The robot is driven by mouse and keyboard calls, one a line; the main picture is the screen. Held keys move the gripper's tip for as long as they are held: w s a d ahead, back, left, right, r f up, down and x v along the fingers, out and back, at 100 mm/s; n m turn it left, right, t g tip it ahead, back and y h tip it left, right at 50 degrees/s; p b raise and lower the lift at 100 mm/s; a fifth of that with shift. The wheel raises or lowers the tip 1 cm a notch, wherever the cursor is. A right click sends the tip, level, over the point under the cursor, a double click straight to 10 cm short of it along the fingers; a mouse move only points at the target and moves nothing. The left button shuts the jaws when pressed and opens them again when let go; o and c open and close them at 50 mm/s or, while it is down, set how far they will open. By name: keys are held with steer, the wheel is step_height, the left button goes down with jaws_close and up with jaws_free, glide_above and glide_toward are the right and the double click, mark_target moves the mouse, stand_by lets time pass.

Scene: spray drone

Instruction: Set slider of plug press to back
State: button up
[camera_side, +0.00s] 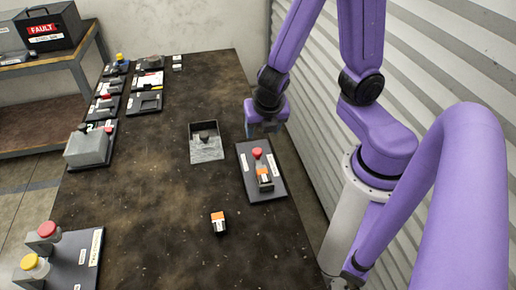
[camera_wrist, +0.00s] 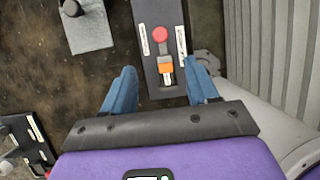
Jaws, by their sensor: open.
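A dark plate (camera_side: 248,160) with a red knob (camera_side: 257,153) and an orange-and-white block (camera_side: 264,175) lies on the table near my arm; it appears to be the plug press. In the wrist view the plate (camera_wrist: 146,14) lies ahead of my fingers, with the red knob (camera_wrist: 160,34) farther away and the orange part (camera_wrist: 166,69) nearer, on a light slot. White labels flank the knob; I cannot read them. My gripper (camera_side: 265,131) is above the table just beyond the plate's far end. Its blue fingers (camera_wrist: 160,66) are apart and empty.
A grey tray-like fixture (camera_side: 207,155) stands left of the plate. A loose orange-and-white block (camera_side: 218,223) lies nearer the camera. Several devices line the left edge, including a grey box (camera_side: 86,148) and a red-and-yellow button panel (camera_side: 85,262). The table's middle is mostly clear.

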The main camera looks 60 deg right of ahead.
mark_target(257, 151)
steer(key=shift+x, duration=6.8)
steer(key=shift+c, duration=0.3)
jaws_close()
steer(key=shift+w+d, duration=1.9)
steer(key=shift+d, duration=0.05)
steer(key=shift+o, duration=0.3)
jaws_free()
steer(key=shift+r, duration=0.1)
